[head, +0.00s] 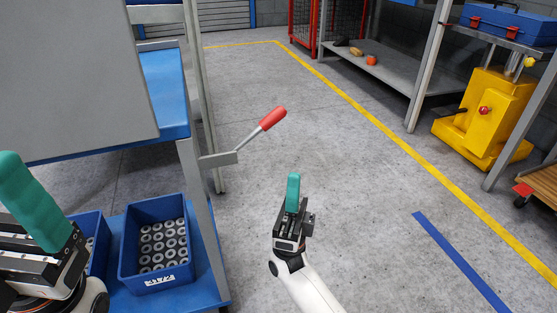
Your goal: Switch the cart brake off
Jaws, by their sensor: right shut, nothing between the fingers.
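The cart (170,90) stands at the left, with blue shelves and grey posts. Its brake lever (271,119) has a red grip on a thin metal rod. The rod slants up and to the right from a grey bracket (218,159) on the cart's right post. My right gripper (293,180) has teal fingers pointing up; it is shut and empty. In the picture it is below and slightly right of the red grip, apart from it. My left gripper (28,195) is at the lower left edge, partly cut off; its jaw gap does not show.
Blue bins, one holding several metal rings (158,236), sit on the cart's lower shelf. A large grey panel (70,75) covers much of the cart. Open concrete floor lies right of the lever. A yellow machine (487,115) and grey racks stand at the right.

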